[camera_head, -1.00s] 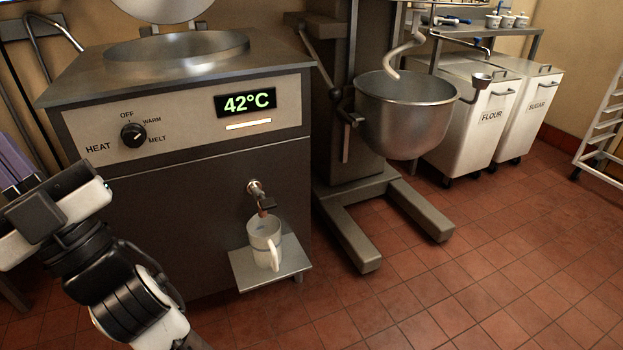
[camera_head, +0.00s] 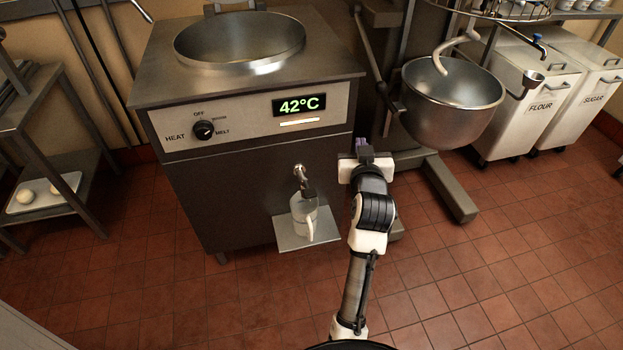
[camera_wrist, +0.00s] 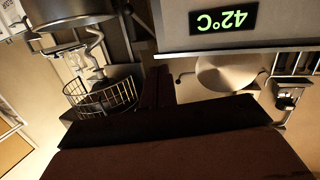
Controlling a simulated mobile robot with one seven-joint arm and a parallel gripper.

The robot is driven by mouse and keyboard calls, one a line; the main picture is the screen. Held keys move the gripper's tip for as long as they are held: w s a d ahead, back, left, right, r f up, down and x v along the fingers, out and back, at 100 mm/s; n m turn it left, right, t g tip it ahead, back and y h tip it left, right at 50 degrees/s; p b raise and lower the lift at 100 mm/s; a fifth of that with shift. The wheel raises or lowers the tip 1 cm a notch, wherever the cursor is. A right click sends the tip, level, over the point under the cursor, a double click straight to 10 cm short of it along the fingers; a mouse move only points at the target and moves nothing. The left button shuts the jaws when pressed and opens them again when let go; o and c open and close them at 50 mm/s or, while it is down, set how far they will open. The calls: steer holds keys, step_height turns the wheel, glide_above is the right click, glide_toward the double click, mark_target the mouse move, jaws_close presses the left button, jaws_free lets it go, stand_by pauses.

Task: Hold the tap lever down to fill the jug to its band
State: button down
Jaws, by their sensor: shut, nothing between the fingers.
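The white jug (camera_head: 303,219) stands upright on a small metal shelf (camera_head: 322,241) under the tap (camera_head: 299,172), on the front of the heated tank. The dark tap lever (camera_head: 308,192) sits just above the jug's mouth.
The tank (camera_head: 262,190) has a heat knob (camera_head: 204,130) and a display (camera_head: 299,106) reading 42°C. A mixer bowl (camera_head: 453,105) stands to the right of my gripper. Flour (camera_head: 535,95) and sugar bins are further right. Tiled floor (camera_head: 180,290) is clear in front.

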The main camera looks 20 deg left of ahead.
steer(key=s+a+f+n+g+y, duration=0.1)
steer(key=s+a+f, duration=0.2)
steer(key=f, duration=0.5)
steer(key=s+a+f+n+g+y, duration=0.1)
steer(key=s+a+f, duration=0.3)
steer(key=f, duration=0.4)
steer(key=shift+s+g+y, duration=0.2)
steer(key=shift+g+y, duration=0.3)
steer(key=shift+y, duration=0.2)
steer(key=p, duration=0.3)
glide_above(311, 195)
steer(key=s, duration=0.2)
step_height(311, 195, down, 2)
steer(key=f, duration=0.3)
steer(key=shift+w+d+f, duration=0.2)
steer(key=shift+w, duration=0.1)
steer(key=shift+f, duration=0.5)
steer(key=shift+f+b, duration=0.15)
steer(key=shift+b, duration=0.15)
